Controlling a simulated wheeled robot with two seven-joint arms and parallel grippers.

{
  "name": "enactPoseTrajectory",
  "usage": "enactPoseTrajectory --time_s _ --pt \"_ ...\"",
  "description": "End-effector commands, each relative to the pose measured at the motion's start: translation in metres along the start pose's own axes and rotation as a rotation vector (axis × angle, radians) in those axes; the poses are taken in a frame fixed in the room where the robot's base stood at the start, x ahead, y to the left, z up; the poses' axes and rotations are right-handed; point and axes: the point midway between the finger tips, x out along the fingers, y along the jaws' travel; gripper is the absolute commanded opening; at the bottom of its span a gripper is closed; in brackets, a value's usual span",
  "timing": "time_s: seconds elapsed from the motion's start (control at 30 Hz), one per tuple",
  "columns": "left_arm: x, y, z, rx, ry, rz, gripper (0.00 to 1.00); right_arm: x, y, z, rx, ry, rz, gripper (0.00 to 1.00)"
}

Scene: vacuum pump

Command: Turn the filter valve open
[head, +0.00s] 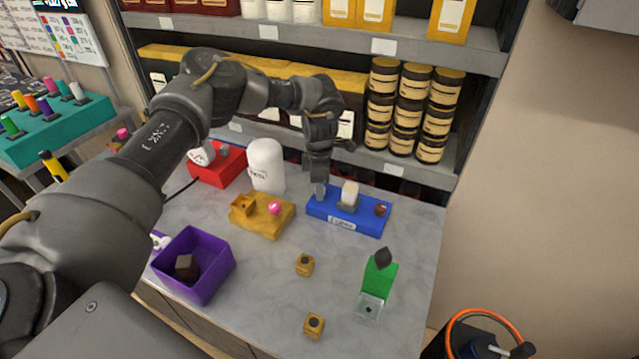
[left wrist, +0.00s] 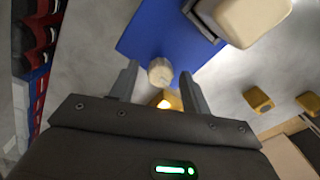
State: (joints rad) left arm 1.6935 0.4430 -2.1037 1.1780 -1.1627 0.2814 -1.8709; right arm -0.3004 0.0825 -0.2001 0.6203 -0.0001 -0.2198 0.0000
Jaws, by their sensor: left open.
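A blue base (head: 368,223) with a white front label stands at the back right of the table. It carries a pale beige block (head: 349,194) and a small brown round part (head: 381,209) at its right end. My left gripper (head: 319,188) points down at the base's left end. In the left wrist view, the blue base (left wrist: 150,35) and the beige block (left wrist: 252,20) show again. A pale round knob (left wrist: 160,71) lies between the open fingers of my left gripper (left wrist: 158,76), with gaps at both sides. I cannot tell the knob's turn angle. My right gripper is out of view.
A yellow base (head: 263,222), a white canister (head: 266,165) and a red base (head: 218,168) stand to the left. A purple bin (head: 200,285), small yellow blocks (head: 305,265) and a green stand (head: 378,276) are nearer. A shelf (head: 400,165) edges the back.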

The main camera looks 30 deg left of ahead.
Motion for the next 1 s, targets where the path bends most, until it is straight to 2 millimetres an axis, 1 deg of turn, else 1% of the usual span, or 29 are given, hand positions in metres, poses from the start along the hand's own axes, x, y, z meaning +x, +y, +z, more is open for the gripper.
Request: enactPoseTrajectory --time_s 0.1,0.13,0.4,0.47,0.77,1.0 --pt "-0.0001 0.0 0.0001 0.0 0.0 0.0 0.47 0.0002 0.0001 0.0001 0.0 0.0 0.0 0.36" --pt "-0.0001 0.0 0.0001 0.0 0.0 0.0 0.45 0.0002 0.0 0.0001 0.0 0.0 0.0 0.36" --pt "-0.0004 -0.0001 0.0002 0.001 0.0 0.0 0.1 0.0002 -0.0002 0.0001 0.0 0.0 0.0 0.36" --pt "-0.0004 -0.0001 0.0002 0.001 0.0 0.0 0.03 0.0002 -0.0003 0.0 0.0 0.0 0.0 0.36" --pt "-0.0004 -0.0003 0.0003 -0.041 -0.001 -0.001 0.03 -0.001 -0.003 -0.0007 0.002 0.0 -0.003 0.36" --pt "-0.0009 -0.0006 0.0011 -0.185 -0.002 -0.002 0.03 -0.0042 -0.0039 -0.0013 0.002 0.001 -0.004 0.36"
